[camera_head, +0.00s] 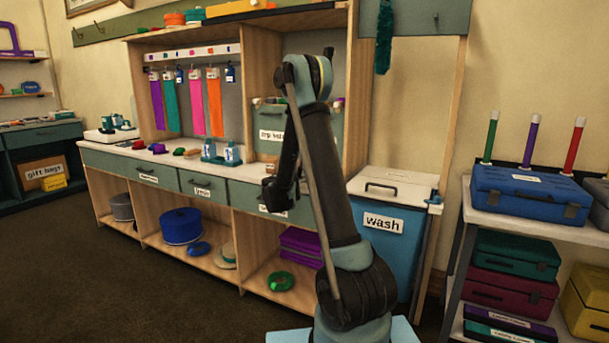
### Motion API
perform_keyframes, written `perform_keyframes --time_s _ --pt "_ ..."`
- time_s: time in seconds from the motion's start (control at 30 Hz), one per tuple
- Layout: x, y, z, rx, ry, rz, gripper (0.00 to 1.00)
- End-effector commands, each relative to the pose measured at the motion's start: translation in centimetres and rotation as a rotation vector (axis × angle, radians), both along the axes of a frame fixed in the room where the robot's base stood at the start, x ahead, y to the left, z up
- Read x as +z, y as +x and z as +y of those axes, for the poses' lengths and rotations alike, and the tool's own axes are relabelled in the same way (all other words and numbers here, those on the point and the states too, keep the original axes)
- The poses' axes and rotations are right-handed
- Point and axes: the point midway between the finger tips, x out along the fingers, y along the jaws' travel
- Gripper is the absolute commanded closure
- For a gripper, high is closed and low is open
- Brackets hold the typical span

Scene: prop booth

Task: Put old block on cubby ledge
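My gripper (272,196) hangs down from my raised arm, in front of the wooden cubby unit's drawers. It is dark and small here, and I cannot tell whether it is open or shut or holds anything. The cubby unit has a pale counter ledge (108,148) and open lower compartments with a wooden floor (188,255). Several small coloured pieces lie on the counter, among them a red one (138,145) and a green one (179,152). I cannot tell which, if any, is the old block. My arm hides part of the unit's right side.
A blue "wash" bin (390,250) with a white lid stands right of my arm. Blue tag stands (222,154) and a grey-green bin (272,128) are on the counter. A rack with a blue toolbox (530,193) is at right. Dark floor is open at left.

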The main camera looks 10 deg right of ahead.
Motion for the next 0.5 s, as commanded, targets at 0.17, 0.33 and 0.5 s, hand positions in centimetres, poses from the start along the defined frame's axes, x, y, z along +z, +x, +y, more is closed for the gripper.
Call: perform_keyframes --time_s 0.17,0.33,0.5 --pt "0.0 -2.7 2.2 0.005 0.000 0.000 0.37" --pt "0.0 -5.3 4.2 0.005 0.000 0.000 0.37" --pt "0.0 -7.3 5.6 0.004 0.000 0.000 0.37"
